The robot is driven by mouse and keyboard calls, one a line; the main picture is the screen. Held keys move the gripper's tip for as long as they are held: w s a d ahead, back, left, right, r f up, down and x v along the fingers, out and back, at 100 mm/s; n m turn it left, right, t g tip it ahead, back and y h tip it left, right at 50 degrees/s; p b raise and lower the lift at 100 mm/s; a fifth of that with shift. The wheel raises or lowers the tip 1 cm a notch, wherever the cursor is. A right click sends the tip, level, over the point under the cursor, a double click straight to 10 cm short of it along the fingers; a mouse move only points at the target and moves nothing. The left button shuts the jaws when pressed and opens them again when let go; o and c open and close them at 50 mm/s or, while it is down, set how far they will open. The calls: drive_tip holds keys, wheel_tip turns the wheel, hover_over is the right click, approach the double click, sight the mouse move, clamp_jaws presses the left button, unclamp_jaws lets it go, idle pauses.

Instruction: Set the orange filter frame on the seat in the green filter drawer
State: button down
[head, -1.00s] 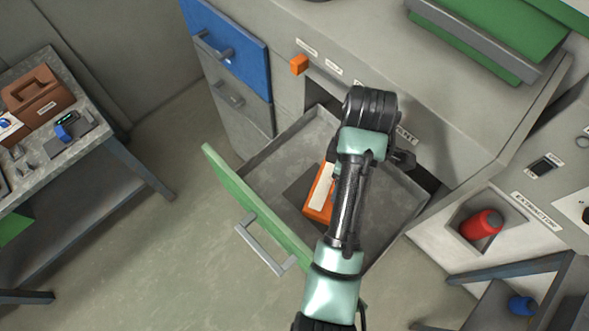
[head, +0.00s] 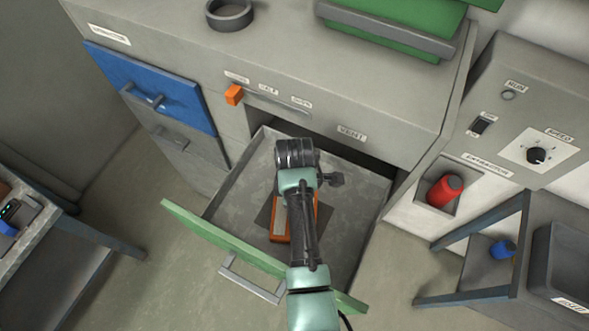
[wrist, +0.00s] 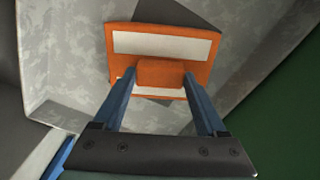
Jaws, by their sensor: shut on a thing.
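The orange filter frame (head: 281,228) has a pale panel and is partly hidden by my arm in the head view. The wrist view shows the frame (wrist: 205,50) with a raised orange tab between my fingers. My gripper (wrist: 160,78) is shut on that tab. The green-fronted filter drawer (head: 225,237) is pulled open, and the frame is inside its outline. A dark square patch, seemingly the seat (head: 265,213), is on the drawer floor. The frame overlaps it; the patch's corners show beyond the frame in the wrist view (wrist: 190,12). I cannot tell whether they touch.
A blue drawer (head: 150,85) is left of the open one. An orange-knobbed lever (head: 234,94) is above on the cabinet front. A red object (head: 445,190) sits in a recess at right. Side tables stand at left and right.

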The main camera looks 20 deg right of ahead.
drive_tip(key=shift+f, duration=0.2)
unclamp_jaws()
drive_tip(key=shift+r, duration=0.1)
wheel_tip(320, 180, up, 12)
drive_tip(key=shift+p, duration=0.45)
drive_tip(key=shift+w, duration=0.1)
